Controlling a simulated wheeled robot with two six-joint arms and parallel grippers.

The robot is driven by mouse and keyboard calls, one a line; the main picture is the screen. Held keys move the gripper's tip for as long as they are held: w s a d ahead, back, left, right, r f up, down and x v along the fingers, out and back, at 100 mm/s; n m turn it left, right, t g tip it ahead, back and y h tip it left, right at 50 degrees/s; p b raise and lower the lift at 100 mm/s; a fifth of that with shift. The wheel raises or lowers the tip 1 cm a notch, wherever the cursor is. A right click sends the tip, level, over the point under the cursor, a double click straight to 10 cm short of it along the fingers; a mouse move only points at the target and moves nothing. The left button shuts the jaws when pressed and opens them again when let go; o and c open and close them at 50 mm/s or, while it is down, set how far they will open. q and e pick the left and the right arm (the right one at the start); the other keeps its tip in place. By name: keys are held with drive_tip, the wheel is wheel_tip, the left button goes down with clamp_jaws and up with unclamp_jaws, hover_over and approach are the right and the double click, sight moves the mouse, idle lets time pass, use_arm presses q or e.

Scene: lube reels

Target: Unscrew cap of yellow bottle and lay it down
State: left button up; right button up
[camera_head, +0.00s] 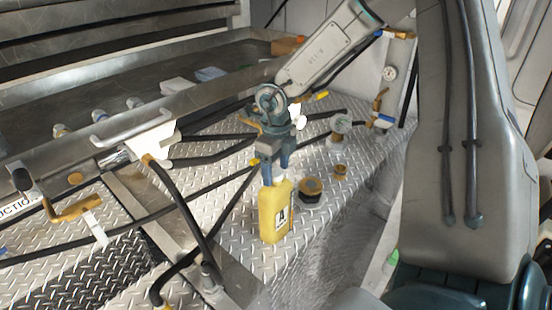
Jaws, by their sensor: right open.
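The yellow bottle (273,212) stands upright on the metal tread plate, with a white label marked "A" on its front. My right gripper (276,172) points down over the bottle's top, its two blue fingers on either side of the neck area. It is open. The cap is hidden behind or between the fingers, so I cannot tell how it sits on the bottle or whether the fingers touch it. My left gripper is not in view.
A dark round fitting with a brass top (312,188) and a smaller brass fitting (340,172) stand right of the bottle. Black hoses (180,205) cross the plate on the left. Some bare tread plate (325,215) lies right of the bottle.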

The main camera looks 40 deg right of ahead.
sight(276, 173)
drive_tip(key=c, duration=1)
drive_tip(key=shift+f+n+b, duration=0.15)
drive_tip(key=shift+n+b, duration=0.3)
drive_tip(key=shift+n, duration=0.05)
drive_tip(key=shift+r, duration=0.2)
drive_tip(key=shift+r+p, duration=1.3)
drive_tip(key=shift+r, duration=2.45)
